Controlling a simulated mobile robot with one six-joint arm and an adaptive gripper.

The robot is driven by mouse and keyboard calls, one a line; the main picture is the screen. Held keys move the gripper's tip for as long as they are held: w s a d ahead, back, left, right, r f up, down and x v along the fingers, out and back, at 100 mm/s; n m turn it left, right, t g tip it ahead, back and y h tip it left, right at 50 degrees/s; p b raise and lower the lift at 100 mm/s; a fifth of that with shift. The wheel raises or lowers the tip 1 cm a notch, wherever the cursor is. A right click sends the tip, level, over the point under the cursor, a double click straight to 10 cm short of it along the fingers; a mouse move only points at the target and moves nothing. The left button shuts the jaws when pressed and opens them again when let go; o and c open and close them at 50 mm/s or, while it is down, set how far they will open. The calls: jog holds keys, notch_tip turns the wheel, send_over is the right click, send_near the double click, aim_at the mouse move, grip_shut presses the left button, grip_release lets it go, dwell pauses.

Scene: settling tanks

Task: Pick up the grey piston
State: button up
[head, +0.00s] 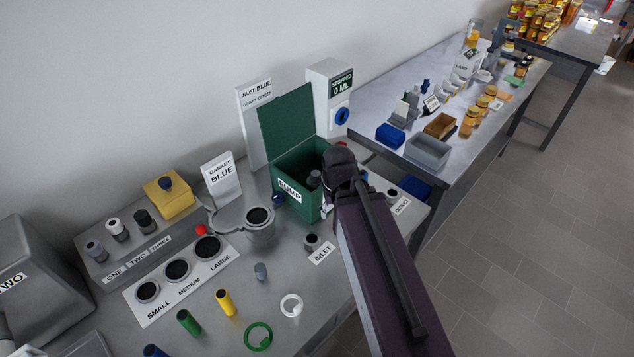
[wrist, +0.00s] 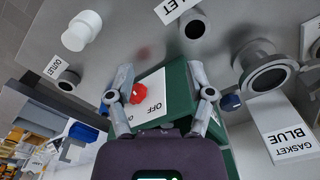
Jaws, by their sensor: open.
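Another grey-topped cylinder (head: 95,248) stands above the label ONE on a grey block. I cannot tell which of them is the grey piston. My gripper (wrist: 159,96) is open and empty, its fingers apart above the green PUMP box (head: 289,203), far to the right of both cylinders. A red knob (wrist: 138,93) on a white OFF panel shows between the fingers in the wrist view. In the head view my arm hides much of the fingers and the bench behind it.
The green lid (head: 287,128) stands open beside the tall signs. A white cylinder (wrist: 82,30) stands near the OUTLET label.

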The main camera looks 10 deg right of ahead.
notch_tip(320, 180, up, 6)
jog(key=n+p, duration=0.2)
jog(key=p, duration=0.4)
send_over(316, 173)
jog(key=shift+w+a+f, duration=0.1)
jog(key=shift+w+a, duration=0.1)
jog(key=shift+a, duration=0.1)
jog(key=shift+f, duration=0.1)
notch_tip(316, 173, down, 8)
jog(key=b, duration=0.9)
jog(key=shift+f, duration=0.2)
jog(key=shift+f, duration=0.1)
jog(key=shift+s+d+f+b, duration=0.1)
jog(key=shift+d+f+b, duration=0.05)
jog(key=shift+f+b, duration=1.15)
jog(key=shift+d+f+b, duration=0.1)
jog(key=shift+f+b, duration=1.1)
jog(key=shift+b, duration=0.05)
grip_shut()
